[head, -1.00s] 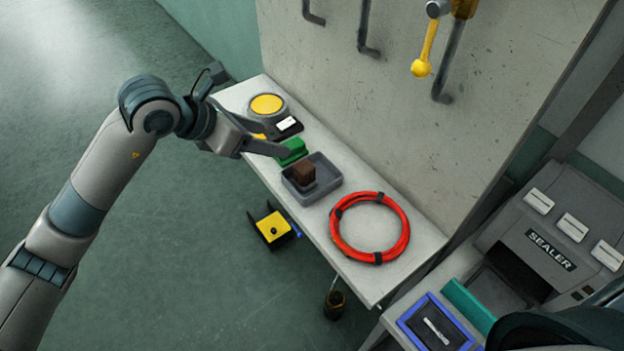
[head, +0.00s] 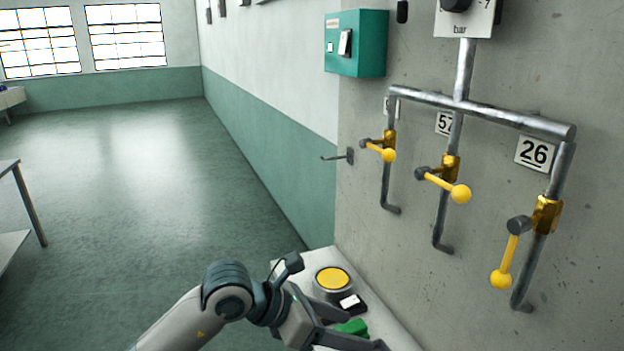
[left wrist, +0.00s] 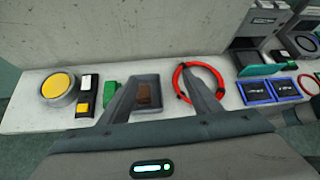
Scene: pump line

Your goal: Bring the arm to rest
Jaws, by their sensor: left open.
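My left gripper (head: 352,326) is open and empty, low in the head view over the narrow bench. In the left wrist view its two fingers (left wrist: 164,92) stand apart, with a grey tray (left wrist: 149,80) holding a brown block (left wrist: 147,95) seen between and beyond them. The left arm comes in from the bottom of the head view, bent at the wrist. My right gripper is not in view.
The bench (left wrist: 20,118) carries a yellow round button (head: 333,280), a green block (head: 352,327) and a red hose coil (left wrist: 207,68). Valves with yellow handles (head: 502,279) stick out from the wall. Open floor (head: 130,190) lies left.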

